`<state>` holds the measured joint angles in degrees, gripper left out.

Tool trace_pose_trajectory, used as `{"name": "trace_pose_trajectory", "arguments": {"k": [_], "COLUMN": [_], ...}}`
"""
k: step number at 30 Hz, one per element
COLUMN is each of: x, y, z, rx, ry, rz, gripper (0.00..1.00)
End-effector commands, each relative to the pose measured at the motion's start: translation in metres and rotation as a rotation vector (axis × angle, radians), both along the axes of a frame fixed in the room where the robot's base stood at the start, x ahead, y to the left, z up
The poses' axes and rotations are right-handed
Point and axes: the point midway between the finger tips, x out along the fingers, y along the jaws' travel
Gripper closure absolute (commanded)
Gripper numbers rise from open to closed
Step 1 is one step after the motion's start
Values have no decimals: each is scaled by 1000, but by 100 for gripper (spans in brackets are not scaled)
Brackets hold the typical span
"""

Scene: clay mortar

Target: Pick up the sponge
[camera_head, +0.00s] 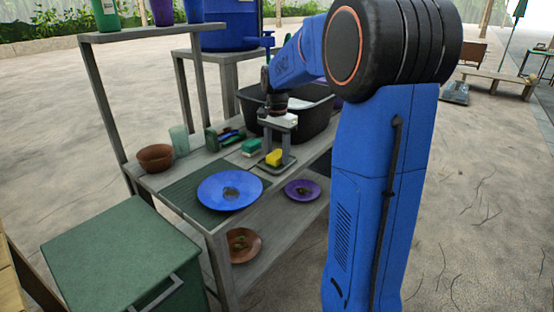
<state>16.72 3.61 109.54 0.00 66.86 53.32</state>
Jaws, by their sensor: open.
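A yellow sponge (274,157) rests on a small dark green dish (262,163) on the grey wooden bench. A green block (252,147), perhaps another sponge, lies just left of it. My gripper (280,141) hangs from my blue arm, pointing down, close above and beside the yellow sponge. It is open and does not visibly hold the sponge. The fingertips are small and partly merge with the grey behind them, so I cannot tell whether they touch the sponge.
A black basin (317,119) stands behind my gripper. A blue plate (230,191) lies on a ribbed green mat in front, with a brown bowl (155,157) and glass (179,141) to the left. A purple plate (302,190) sits on the lower shelf.

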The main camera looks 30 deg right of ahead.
Motion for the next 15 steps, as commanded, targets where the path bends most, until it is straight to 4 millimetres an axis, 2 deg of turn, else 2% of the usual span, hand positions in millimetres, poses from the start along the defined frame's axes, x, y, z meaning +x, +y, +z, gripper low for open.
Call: {"name": "trace_pose_trajectory", "arguments": {"k": [2, 3, 6, 7, 15], "x": [0, 0, 0, 0, 0], "y": [0, 0, 0, 0, 0], "z": [0, 0, 0, 0, 1], "rx": [0, 0, 0, 0, 0], "ry": [0, 0, 0, 0, 0], "rz": [0, 0, 0, 0, 0], "gripper": [53, 58, 82, 84, 85]}}
